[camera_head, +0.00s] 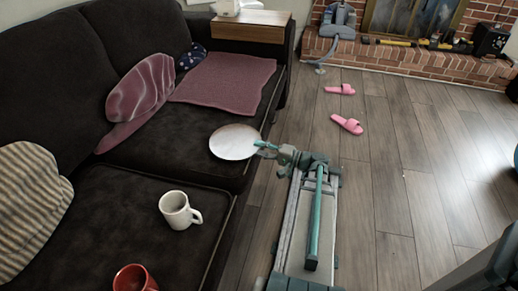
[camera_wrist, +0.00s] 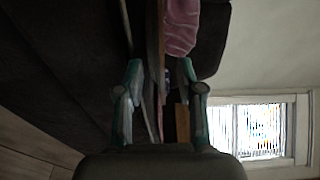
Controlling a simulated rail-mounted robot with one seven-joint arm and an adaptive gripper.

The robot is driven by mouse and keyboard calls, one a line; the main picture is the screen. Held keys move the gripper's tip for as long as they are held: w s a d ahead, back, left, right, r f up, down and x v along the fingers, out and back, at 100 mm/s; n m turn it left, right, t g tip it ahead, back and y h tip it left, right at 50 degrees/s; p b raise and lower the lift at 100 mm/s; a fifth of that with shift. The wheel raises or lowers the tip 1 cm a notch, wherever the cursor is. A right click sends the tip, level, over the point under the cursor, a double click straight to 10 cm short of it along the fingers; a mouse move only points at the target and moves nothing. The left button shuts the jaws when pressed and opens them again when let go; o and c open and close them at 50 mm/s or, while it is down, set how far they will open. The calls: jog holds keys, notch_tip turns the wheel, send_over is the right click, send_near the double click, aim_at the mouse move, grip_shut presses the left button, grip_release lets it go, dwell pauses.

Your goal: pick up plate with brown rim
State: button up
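The plate (camera_head: 233,143) is white and round with a thin brownish rim. In the head view it shows over the front right of the dark sofa's seat; whether it rests on the cushion or is raised I cannot tell. My gripper (camera_head: 262,148) is at its right edge. In the wrist view, a thin brownish strip (camera_wrist: 155,50), apparently the plate seen edge-on, stands between the two fingers of my gripper (camera_wrist: 160,70). The fingers are apart, with gaps visible beside the strip. Contact is not clear.
A white mug (camera_head: 175,210) and a red mug (camera_head: 130,280) stand on the near sofa seat (camera_head: 110,215). A pink blanket (camera_head: 225,82) and pillow (camera_head: 140,87) lie farther back. Pink slippers (camera_head: 347,125) lie on the otherwise largely clear wooden floor (camera_head: 400,190).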

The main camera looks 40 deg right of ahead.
jog(key=shift+c, duration=0.2)
grip_shut()
dwell(0.3)
jog(key=shift+r, duration=0.1)
notch_tip(320, 180, up, 2)
jog(key=shift+r+p, duration=0.2)
jog(key=shift+p, duration=0.5)
jog(key=s+d+r+p, duration=0.1)
jog(key=s+d+r, duration=0.1)
jog(key=s, duration=0.4)
jog(key=s+d+r+p, duration=0.2)
jog(key=s+d+r, duration=0.1)
jog(key=s+d, duration=0.2)
jog(key=shift+s, duration=0.55)
